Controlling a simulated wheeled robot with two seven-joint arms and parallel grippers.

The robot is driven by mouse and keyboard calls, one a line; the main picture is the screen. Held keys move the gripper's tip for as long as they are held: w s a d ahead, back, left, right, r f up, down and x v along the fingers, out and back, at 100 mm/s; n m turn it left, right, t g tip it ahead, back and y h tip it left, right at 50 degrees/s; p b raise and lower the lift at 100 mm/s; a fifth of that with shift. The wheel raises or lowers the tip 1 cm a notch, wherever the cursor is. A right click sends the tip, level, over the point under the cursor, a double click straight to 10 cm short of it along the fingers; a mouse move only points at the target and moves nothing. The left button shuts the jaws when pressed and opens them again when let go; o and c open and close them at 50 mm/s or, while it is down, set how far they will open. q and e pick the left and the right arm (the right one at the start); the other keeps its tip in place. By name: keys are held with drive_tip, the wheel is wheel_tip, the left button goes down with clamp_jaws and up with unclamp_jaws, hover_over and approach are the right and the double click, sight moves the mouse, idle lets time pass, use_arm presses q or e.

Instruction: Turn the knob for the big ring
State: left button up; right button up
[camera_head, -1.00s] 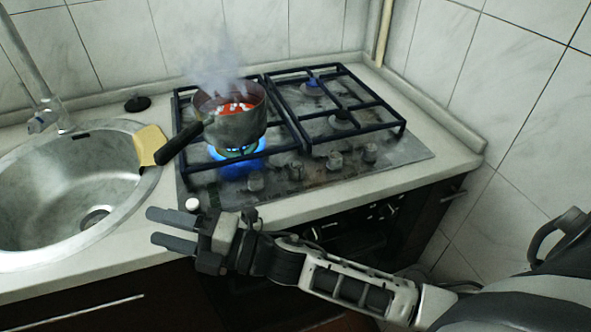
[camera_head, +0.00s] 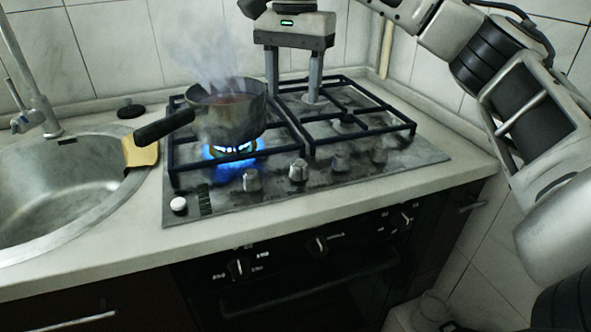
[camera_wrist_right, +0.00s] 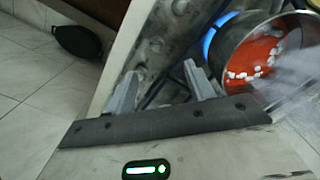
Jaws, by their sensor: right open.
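The gas hob (camera_head: 232,203) has several grey knobs along its front, among them a left one (camera_head: 251,180), a second (camera_head: 298,171), a third (camera_head: 340,160) and a right one (camera_head: 379,153). I cannot tell which serves the big ring. A steaming dark pot (camera_head: 232,119) stands over a lit blue flame (camera_head: 225,154) at the left. My right gripper (camera_head: 294,90) is open and empty, pointing down above the back of the hob, behind and right of the pot. Its fingers (camera_wrist_right: 163,88) also show in the right wrist view, beside the pot (camera_wrist_right: 232,48) of red food. My left gripper is out of view.
The black pot handle (camera_head: 164,127) sticks out leftwards towards the sink (camera_head: 60,190), where a yellow sponge (camera_head: 140,152) lies on the rim. Black grates (camera_head: 360,128) cover the burners. Oven knobs (camera_head: 317,245) sit on the front panel below. Tiled walls close the back and right.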

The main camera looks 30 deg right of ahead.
sight(299, 162)
drive_tip(key=f+b, duration=0.1)
drive_tip(key=f, duration=0.4)
drive_tip(key=f+b, duration=0.1)
drive_tip(key=f, duration=0.4)
drive_tip(key=d+f+b, duration=0.1)
drive_tip(key=f, duration=0.4)
drive_tip(key=shift+s+b, duration=0.1)
drive_tip(key=shift+b, duration=0.2)
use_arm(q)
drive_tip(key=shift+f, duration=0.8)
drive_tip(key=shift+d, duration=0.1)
use_arm(e)
drive_tip(key=c, duration=1)
